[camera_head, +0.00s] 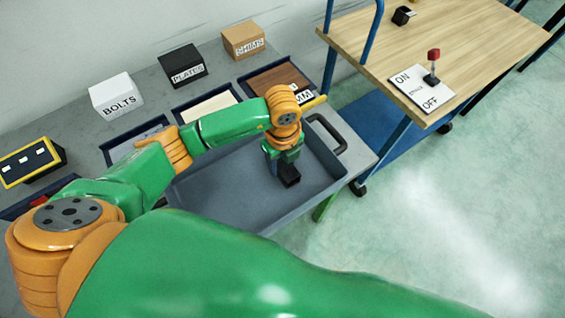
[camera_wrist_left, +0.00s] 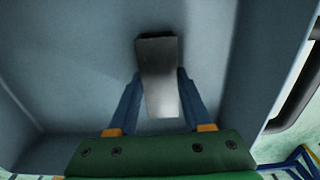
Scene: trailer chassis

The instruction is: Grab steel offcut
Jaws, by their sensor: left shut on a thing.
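The steel offcut (camera_wrist_left: 160,75) is a grey block with a dark end face. In the left wrist view it stands out between the two blue fingers of my left gripper (camera_wrist_left: 158,100), which is shut on it. In the head view my left gripper (camera_head: 288,160) is over the right part of the grey tote, and the offcut's dark end (camera_head: 290,177) shows just below it. I cannot tell whether the offcut touches the tote floor. My right gripper is not in view.
The grey tote (camera_head: 225,195) looks otherwise empty and has a black handle (camera_head: 328,133) at its right end. Behind it are small blue trays and boxes marked BOLTS (camera_head: 117,97), PLATES (camera_head: 183,66) and SHIMS (camera_head: 244,41). A wooden-topped cart (camera_head: 450,45) with an ON/OFF lever switch (camera_head: 424,88) stands right.

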